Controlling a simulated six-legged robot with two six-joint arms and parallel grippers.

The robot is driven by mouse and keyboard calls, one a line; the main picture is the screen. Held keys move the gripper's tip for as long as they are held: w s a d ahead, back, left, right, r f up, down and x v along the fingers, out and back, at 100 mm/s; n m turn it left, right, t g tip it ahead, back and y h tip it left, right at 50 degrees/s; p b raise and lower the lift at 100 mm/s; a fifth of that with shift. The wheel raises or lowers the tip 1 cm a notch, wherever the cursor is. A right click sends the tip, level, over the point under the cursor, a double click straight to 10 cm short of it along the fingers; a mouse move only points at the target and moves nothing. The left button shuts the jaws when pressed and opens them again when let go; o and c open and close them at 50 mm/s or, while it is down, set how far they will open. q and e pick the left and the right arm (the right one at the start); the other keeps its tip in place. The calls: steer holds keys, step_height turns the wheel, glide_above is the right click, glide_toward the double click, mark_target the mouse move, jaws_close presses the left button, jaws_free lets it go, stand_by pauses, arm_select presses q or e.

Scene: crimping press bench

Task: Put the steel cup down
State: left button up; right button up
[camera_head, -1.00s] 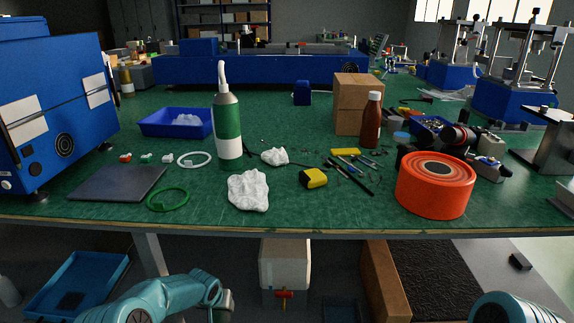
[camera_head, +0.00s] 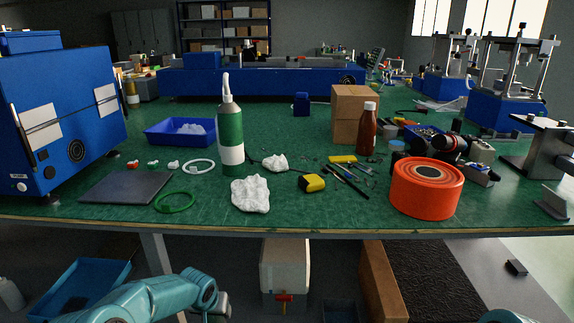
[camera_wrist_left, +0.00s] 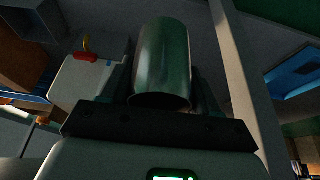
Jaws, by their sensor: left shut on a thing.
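The steel cup (camera_wrist_left: 162,58) is a shiny grey cylinder in the left wrist view, with its round rim towards the camera. My left gripper (camera_wrist_left: 160,88) is shut on it, with a dark finger on each side. In the head view my left arm reaches in at the bottom left, below the front edge of the bench. The gripper end (camera_head: 218,302) is small and dark there, and I cannot make out the cup. My right gripper is out of view; only a bit of that arm shows at the bottom right.
The green bench top (camera_head: 300,215) has a clear front strip. A dark flat plate (camera_head: 125,187), green ring (camera_head: 176,201), crumpled white cloth (camera_head: 250,194) and orange tape roll (camera_head: 426,188) lie near it. Under the bench are a white container (camera_head: 284,265) and blue tray (camera_head: 82,287).

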arm_select(q)
steer(key=s+r+p, duration=0.1)
steer(key=s+r, duration=1.6)
steer(key=r, duration=0.3)
step_height(320, 180, up, 21)
steer(key=s+p, duration=0.1)
steer(key=p, duration=2.8)
steer(key=shift+d+p, duration=0.2)
steer(key=shift+p, duration=0.1)
steer(key=shift+s, duration=0.1)
